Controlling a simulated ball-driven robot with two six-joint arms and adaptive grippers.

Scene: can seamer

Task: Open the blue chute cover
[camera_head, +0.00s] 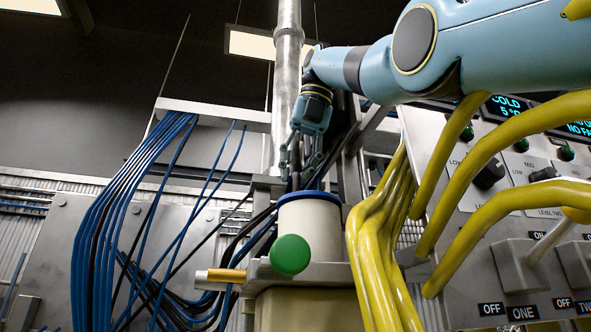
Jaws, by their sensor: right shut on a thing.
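The blue chute cover (309,196) shows as a thin blue edge on top of a cream cylinder (311,226), seen from a low angle. It looks level and seated on the cylinder; its upper face is hidden. My right gripper (303,176) reaches down over the cylinder from the right arm. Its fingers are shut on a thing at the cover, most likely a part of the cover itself. The exact contact at the fingertips is too small and dark to tell. My left gripper is not in view.
A green ball-shaped knob (290,254) stands in front of the cylinder. Thick yellow hoses (379,235) run close on its right, before a control panel (505,172) with knobs and levers. Blue cables (118,196) hang at left. A vertical metal pipe (288,75) rises behind.

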